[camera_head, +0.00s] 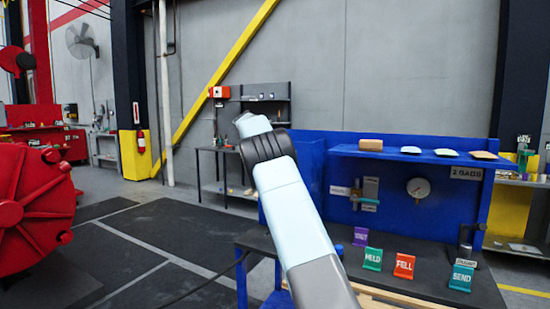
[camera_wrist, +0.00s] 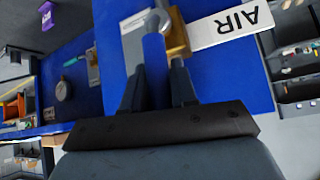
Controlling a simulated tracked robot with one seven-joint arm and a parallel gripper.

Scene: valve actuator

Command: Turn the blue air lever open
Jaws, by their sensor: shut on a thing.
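In the wrist view, the blue air lever (camera_wrist: 156,68) stands between the two dark fingers of my gripper (camera_wrist: 158,85). The fingers are shut on it. The lever's upper end meets a grey pivot piece beside a brass valve body (camera_wrist: 179,36). A white AIR label (camera_wrist: 232,24), upside down in this view, sits right next to the valve on the blue panel (camera_wrist: 205,70). In the head view, my gripper, the lever and the AIR label do not show; my arm covers the left part of the panel.
In the head view, a round gauge (camera_head: 418,187) and a grey fixture (camera_head: 370,189) are on the panel. The dark bench holds purple, green HELD (camera_head: 373,259), orange FELL (camera_head: 404,266) and teal SEND (camera_head: 461,278) signs. A shelf (camera_head: 420,153) carries a brown block and several pale items.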

